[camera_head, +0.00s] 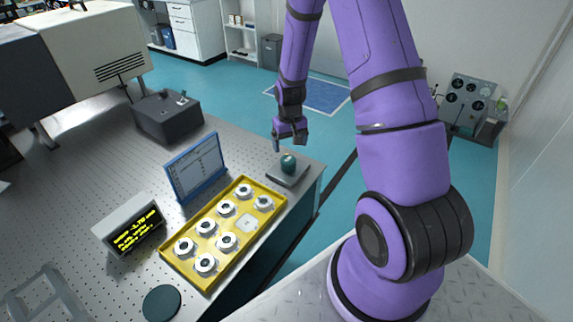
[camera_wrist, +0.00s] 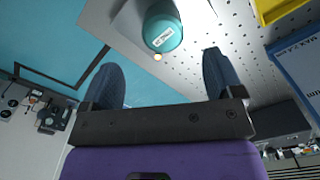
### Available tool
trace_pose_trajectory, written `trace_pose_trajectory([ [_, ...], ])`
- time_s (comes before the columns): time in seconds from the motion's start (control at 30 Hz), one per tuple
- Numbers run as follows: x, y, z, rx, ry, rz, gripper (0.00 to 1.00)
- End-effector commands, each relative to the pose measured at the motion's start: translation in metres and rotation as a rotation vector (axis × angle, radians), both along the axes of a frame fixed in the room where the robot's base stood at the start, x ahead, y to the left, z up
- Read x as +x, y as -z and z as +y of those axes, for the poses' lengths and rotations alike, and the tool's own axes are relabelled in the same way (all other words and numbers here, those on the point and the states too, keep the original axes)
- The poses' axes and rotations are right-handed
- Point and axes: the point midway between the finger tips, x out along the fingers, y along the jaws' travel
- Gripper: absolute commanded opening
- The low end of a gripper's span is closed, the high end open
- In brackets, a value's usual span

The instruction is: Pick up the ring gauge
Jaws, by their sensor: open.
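A small teal round object (camera_head: 288,164) sits on a flat grey plate (camera_head: 290,181) near the far right corner of the table; I cannot tell for certain whether it is the ring gauge. In the wrist view the teal object (camera_wrist: 163,28) has a white label and a small yellowish knob, and its top is cut by the frame. My gripper (camera_head: 289,146) is open and empty, a little above the object and apart from it. In the wrist view my gripper (camera_wrist: 158,66) has its fingers wide apart, with the object beyond them, between their tips.
A yellow tray (camera_head: 171,263) holds several white rings with dark centres and one square white piece. The table's right edge is near the plate.

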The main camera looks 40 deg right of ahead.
Motion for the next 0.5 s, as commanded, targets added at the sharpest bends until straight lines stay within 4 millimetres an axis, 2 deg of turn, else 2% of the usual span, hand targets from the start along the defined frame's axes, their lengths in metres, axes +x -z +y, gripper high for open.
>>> trace_pose_trajectory([
  [0.03, -0.001, 0.009, 0.000, 0.001, 0.000, 0.003, 0.86],
  [0.2, 0.000, 0.028, 0.000, 0.000, -0.001, 0.002, 0.86],
  [0.5, 0.001, 0.047, 0.002, 0.000, -0.001, 0.002, 0.86],
])
